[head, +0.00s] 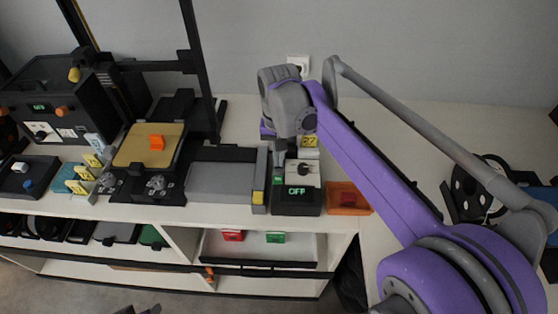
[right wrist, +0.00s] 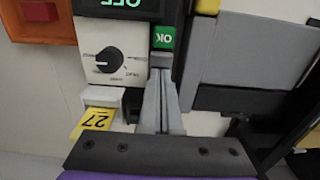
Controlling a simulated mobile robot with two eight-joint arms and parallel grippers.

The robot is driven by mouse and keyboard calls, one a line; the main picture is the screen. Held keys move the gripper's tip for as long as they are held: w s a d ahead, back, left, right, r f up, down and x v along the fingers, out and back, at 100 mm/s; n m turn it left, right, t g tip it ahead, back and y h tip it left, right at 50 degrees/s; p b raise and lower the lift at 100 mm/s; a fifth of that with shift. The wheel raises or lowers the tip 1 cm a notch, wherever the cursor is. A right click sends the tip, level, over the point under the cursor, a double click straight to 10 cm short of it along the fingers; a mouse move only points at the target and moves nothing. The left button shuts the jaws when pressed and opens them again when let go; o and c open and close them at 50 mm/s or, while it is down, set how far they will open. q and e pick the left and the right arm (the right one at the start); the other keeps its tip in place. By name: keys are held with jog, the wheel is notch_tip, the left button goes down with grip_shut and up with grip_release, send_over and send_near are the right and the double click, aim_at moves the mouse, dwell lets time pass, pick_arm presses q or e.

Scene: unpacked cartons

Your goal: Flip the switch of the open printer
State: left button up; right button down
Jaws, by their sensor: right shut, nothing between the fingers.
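The open printer has a black frame and a tan bed (head: 128,158) with an orange piece on it, left of centre in the head view. To its right stands a control box (head: 281,208) with a lit OFF display and a dial. The box's white face with its black dial (right wrist: 110,60) and its green OK button (right wrist: 163,37) show in the right wrist view. My right gripper (head: 279,165) points down over the box's left side. Its fingers (right wrist: 160,75) are shut and empty, with their tips close to the OK button; contact cannot be told.
A yellow 27 card (right wrist: 94,122) sticks out beside the dial. An orange tray (head: 361,207) with a red block lies right of the box. A black enclosed printer (head: 85,100) stands at the far left. A black spool (head: 470,190) is at right.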

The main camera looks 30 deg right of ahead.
pick_arm(q)
jog(key=r+p, duration=0.1)
jog(key=r, duration=0.1)
jog(key=w+r+p, duration=0.1)
jog(key=p, duration=0.1)
jog(key=r+p, duration=0.1)
jog(key=r, duration=0.1)
jog(key=shift+w+r, duration=0.3)
jog(key=shift+w, duration=0.05)
pick_arm(e)
notch_tip(320, 180, up, 7)
pick_arm(q)
jog(key=shift+s, duration=0.1)
pick_arm(e)
jog(key=shift+f, duration=0.15)
